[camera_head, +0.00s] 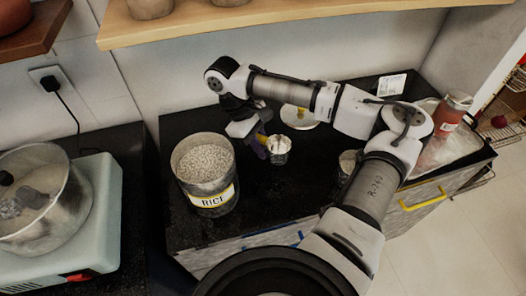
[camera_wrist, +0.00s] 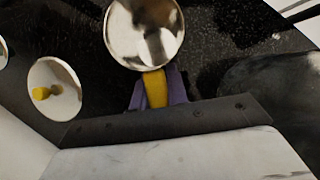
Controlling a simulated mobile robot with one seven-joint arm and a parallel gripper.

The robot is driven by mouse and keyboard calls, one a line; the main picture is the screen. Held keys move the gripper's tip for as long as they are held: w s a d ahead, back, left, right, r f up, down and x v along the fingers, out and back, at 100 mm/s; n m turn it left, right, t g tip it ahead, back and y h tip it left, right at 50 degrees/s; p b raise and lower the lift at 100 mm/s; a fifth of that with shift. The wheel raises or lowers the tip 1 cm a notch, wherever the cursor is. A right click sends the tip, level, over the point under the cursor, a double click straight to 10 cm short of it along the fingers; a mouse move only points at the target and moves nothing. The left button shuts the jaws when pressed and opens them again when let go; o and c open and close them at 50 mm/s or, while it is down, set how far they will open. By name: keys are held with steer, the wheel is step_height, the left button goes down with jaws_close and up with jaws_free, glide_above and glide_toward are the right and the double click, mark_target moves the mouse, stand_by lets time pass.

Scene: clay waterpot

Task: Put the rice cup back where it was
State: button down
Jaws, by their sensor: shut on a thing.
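The rice cup (camera_head: 279,151) is a small shiny metal cup with a yellow handle. My gripper (camera_head: 262,143) is shut on its handle, just right of the rice tin. In the wrist view, the purple fingers (camera_wrist: 157,90) grip the yellow handle and the round metal cup (camera_wrist: 144,30) shows beyond them. The cup appears upright over the black counter; I cannot tell whether it touches it. The open tin labelled RICE (camera_head: 213,200) is full of white grains. A round lid with a yellow knob (camera_head: 290,122) lies behind the cup; it also shows in the wrist view (camera_wrist: 65,105).
Another metal container (camera_head: 347,159) stands to the right, partly behind my arm. A red-brown bottle (camera_head: 440,130) stands at the counter's right end. A cooker with a glass-lidded pot (camera_head: 95,220) is on the left. A wooden shelf (camera_head: 250,18) runs above. Black counter between cup and front edge is clear.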

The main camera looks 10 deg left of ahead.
mark_target(269, 165)
steer(key=shift+s+d+f+p, duration=0.1)
steer(key=shift+f+p, duration=0.1)
steer(key=shift+f, duration=0.7)
steer(key=shift+d+f+p, duration=0.1)
steer(key=shift+f+p, duration=0.05)
steer(key=shift+f, duration=0.7)
steer(key=shift+f, duration=0.55)
steer(key=c, duration=1.4)
jaws_free()
steer(key=shift+w+r, duration=0.2)
steer(key=shift+r, duration=0.4)
steer(key=v, duration=0.7)
steer(key=shift+s+a+r+b, duration=0.15)
steer(key=shift+r+b, duration=0.1)
steer(key=shift+b, duration=0.15)
